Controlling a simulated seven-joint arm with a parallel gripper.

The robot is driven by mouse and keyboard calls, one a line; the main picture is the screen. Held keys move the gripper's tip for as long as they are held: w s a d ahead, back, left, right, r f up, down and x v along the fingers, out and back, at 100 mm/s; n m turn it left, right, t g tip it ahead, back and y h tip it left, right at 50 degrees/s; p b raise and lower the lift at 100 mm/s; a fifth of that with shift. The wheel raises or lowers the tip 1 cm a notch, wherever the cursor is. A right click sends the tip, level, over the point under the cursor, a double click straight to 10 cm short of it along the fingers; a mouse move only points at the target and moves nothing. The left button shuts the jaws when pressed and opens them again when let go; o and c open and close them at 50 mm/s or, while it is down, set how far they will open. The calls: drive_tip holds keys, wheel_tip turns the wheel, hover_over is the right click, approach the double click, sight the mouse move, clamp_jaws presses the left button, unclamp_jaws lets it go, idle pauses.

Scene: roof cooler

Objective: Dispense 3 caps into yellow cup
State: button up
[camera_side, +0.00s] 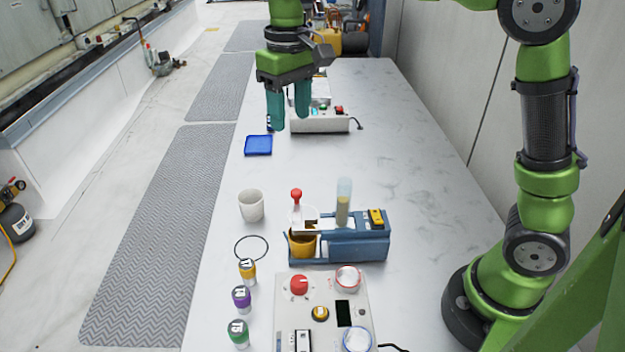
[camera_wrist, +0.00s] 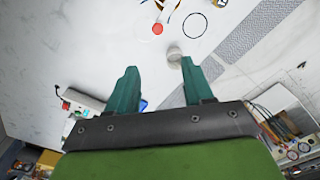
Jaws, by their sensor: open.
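My gripper (camera_side: 289,112) is open and empty, high above the far part of the table; its two teal fingers also show in the wrist view (camera_wrist: 160,88). The yellow cup (camera_side: 302,243) stands in the left part of the blue dispenser (camera_side: 358,245), partly hidden by the frame. Above the cup is a lever with a red ball knob (camera_side: 296,194), which also shows in the wrist view (camera_wrist: 157,29). A clear tube (camera_side: 343,203) with yellowish contents stands upright on the dispenser. I cannot make out single caps.
A white cup (camera_side: 251,205) stands left of the dispenser, with a black ring (camera_side: 252,248) below it. Yellow, purple and green-capped vials (camera_side: 241,299) line the left edge. A control box (camera_side: 325,318) is in front, a blue tray (camera_side: 258,145) and another box (camera_side: 320,122) farther back. The table's right side is clear.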

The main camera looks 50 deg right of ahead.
sight(296, 191)
idle(0.3)
drive_tip(key=f, duration=1.7)
drive_tip(key=shift+s+d, duration=0.15)
drive_tip(key=shift+d, duration=0.05)
clamp_jaws()
